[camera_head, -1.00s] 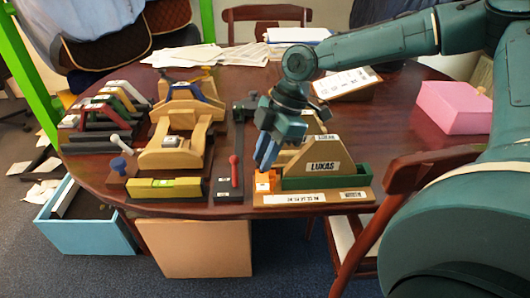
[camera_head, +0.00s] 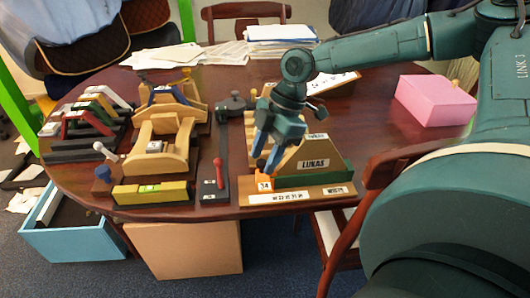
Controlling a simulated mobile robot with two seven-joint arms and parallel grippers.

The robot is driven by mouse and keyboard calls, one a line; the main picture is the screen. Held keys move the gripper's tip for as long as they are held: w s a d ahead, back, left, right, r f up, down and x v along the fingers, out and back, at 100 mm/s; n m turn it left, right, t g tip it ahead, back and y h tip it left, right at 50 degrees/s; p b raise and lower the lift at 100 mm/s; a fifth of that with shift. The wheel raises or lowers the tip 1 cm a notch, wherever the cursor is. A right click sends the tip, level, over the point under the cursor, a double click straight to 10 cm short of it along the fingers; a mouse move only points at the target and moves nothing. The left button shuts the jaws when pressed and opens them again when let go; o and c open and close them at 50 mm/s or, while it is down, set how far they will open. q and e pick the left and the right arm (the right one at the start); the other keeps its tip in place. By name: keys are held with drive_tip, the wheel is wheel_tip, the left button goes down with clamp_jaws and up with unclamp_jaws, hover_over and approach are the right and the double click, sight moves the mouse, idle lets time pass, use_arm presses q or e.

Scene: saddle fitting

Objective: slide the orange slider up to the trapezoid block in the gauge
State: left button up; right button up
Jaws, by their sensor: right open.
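The orange slider (camera_head: 264,183) sits at the left end of the gauge (camera_head: 257,200), a wooden board with a green rail (camera_head: 312,178). The trapezoid block (camera_head: 311,158), tan with a "LUKAS" label, stands in the gauge to the right of the slider. My right gripper (camera_head: 266,163) points down just above the orange slider, its blue fingers apart. I cannot tell whether a finger touches the slider. My left gripper is not in view.
Left of the gauge lie a dark strip with a red-knobbed lever (camera_head: 219,178) and a yellow level (camera_head: 151,194). A wooden cradle (camera_head: 160,143) stands farther left. A pink box (camera_head: 436,100) is at the right, and a chair (camera_head: 385,185) stands at the front right edge.

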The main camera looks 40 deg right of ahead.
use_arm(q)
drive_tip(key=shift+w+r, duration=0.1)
use_arm(e)
drive_tip(key=shift+r, duration=0.1)
use_arm(q)
drive_tip(key=p, duration=0.2)
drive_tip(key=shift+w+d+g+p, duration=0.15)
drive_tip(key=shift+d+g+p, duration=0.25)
use_arm(e)
drive_tip(key=w+v, duration=0.1)
drive_tip(key=v, duration=1.2)
drive_tip(key=shift+s, duration=0.45)
drive_tip(key=shift+a, duration=0.1)
